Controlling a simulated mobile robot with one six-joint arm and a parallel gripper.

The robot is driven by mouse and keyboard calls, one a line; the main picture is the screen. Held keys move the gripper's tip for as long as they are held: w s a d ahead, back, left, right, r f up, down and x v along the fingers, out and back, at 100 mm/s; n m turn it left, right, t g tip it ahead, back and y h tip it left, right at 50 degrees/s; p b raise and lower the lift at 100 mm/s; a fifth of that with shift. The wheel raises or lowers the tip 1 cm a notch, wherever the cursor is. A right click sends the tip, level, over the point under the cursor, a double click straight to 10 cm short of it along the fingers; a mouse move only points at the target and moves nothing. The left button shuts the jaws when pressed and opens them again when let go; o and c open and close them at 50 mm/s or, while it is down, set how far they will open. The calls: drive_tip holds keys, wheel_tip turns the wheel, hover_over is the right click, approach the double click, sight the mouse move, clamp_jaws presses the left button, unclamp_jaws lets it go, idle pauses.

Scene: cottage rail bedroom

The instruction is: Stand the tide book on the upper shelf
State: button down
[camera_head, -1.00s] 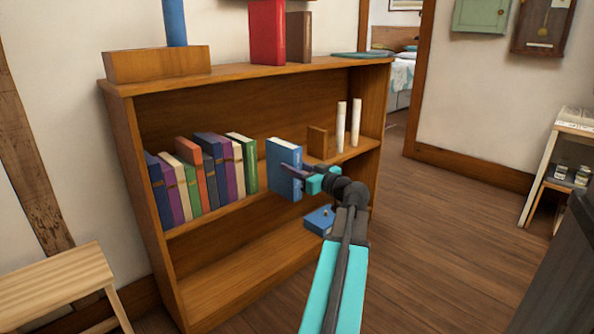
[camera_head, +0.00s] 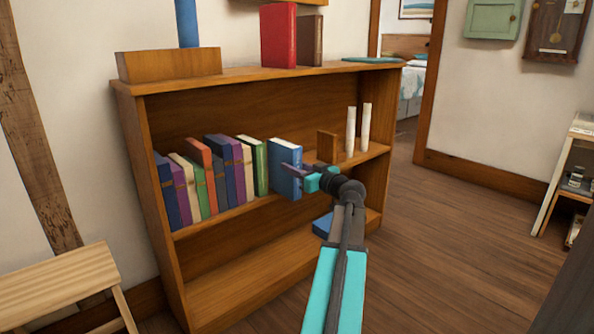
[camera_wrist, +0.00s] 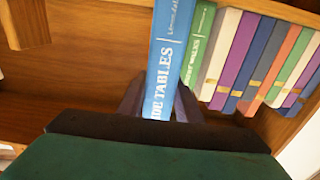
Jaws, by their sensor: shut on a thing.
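The tide book (camera_head: 285,168) is blue with white lettering, and its spine reads "TIDE TABLES" in the wrist view (camera_wrist: 168,62). It is upright at the upper shelf (camera_head: 238,210), just right of the green book (camera_head: 260,166) that ends the row. My gripper (camera_head: 296,174) is shut on the tide book from the front, with a finger on each side of it in the wrist view (camera_wrist: 160,103). Whether the book's bottom touches the shelf cannot be told.
A row of several books (camera_head: 205,178) fills the shelf's left part. A wooden block (camera_head: 327,147) and two white rolls (camera_head: 358,130) stand to the right. A blue object (camera_head: 322,226) lies on the lower shelf. Red and brown books (camera_head: 278,36) stand on top.

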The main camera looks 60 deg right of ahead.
drive_tip(key=w+b, duration=0.1)
drive_tip(key=w, duration=0.2)
drive_tip(key=w+b, duration=0.1)
drive_tip(key=shift+w+a+f+b, duration=0.3)
drive_tip(key=shift+f, duration=0.05)
idle(0.8)
drive_tip(key=c, duration=1.2)
unclamp_jaws()
drive_tip(key=shift+f, duration=0.1)
drive_tip(key=shift+s, duration=0.15)
